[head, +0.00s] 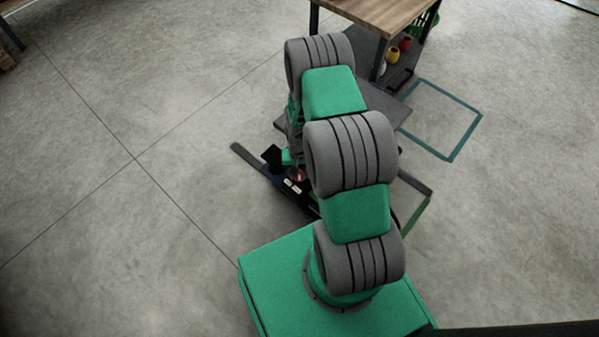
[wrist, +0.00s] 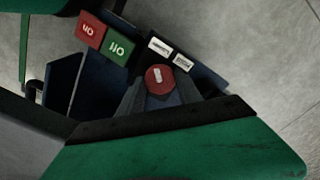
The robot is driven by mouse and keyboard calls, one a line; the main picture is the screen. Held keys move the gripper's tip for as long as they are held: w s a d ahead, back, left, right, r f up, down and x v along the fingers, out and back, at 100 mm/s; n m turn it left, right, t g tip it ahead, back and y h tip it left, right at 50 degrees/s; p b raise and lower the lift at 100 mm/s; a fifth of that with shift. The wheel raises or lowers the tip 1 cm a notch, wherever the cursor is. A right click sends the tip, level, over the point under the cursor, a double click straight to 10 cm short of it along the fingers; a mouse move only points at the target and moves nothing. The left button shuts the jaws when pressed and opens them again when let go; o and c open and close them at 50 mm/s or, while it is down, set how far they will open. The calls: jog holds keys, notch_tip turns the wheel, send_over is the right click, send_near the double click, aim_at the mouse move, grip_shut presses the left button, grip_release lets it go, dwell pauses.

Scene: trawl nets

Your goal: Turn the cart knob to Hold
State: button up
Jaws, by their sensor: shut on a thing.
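The red round knob (wrist: 159,74) with a short white mark sits on the dark control panel in the wrist view. The mark runs nearly up and down, leaning slightly left at its top. Two white labels (wrist: 159,47) stand just above the knob; their lettering is too small to read, so I cannot tell which is Hold. My gripper (wrist: 160,88) is at the knob, its dark fingers shut on its sides. In the head view the red knob (head: 299,174) shows small beside my arm, which hides much of the cart.
A red plate (wrist: 90,30) and a green plate (wrist: 117,48) with white markings sit left of the labels. In the head view a wooden-topped table (head: 375,12) stands behind, with colored items on its lower shelf. Open concrete floor lies to the left.

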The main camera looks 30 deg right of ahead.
jog(key=shift+m, duration=0.4)
jog(key=m, duration=1.3)
jog(key=shift+w+a, duration=0.1)
jog(key=shift+m, duration=2)
jog(key=shift+w, duration=0.1)
jog(key=o, duration=1.1)
jog(key=shift+c, duration=0.2)
jog(key=o, duration=0.3)
